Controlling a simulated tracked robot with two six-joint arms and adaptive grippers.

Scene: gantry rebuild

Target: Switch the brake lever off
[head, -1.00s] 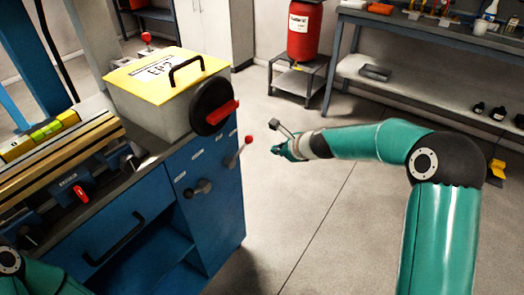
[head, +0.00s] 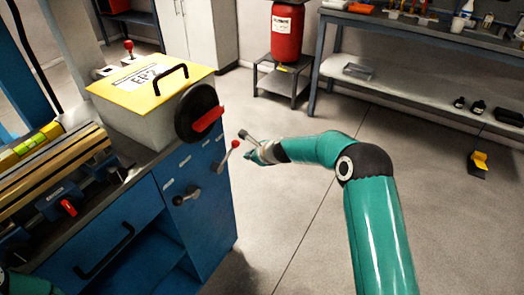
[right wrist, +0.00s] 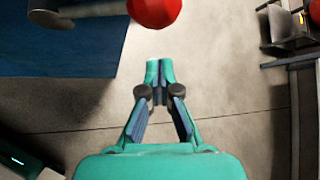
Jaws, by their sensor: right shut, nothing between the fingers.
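A lever with a red ball knob (head: 236,144) and a grey rod sticks out from the side of the blue cabinet (head: 208,225). Its label is too small to read. In the right wrist view the red knob (right wrist: 154,10) and part of its rod show at the top edge, beyond my fingertips. My right gripper (head: 250,155) is just right of the knob in the head view and looks apart from it. In the right wrist view my right gripper (right wrist: 158,72) has its fingertips together with nothing between them. My left gripper is out of view.
Above the lever is a black wheel (head: 192,112) with a red handle (head: 208,119). A yellow-lidded box (head: 145,125) stands on the cabinet. The floor (head: 300,215) right of the cabinet is clear.

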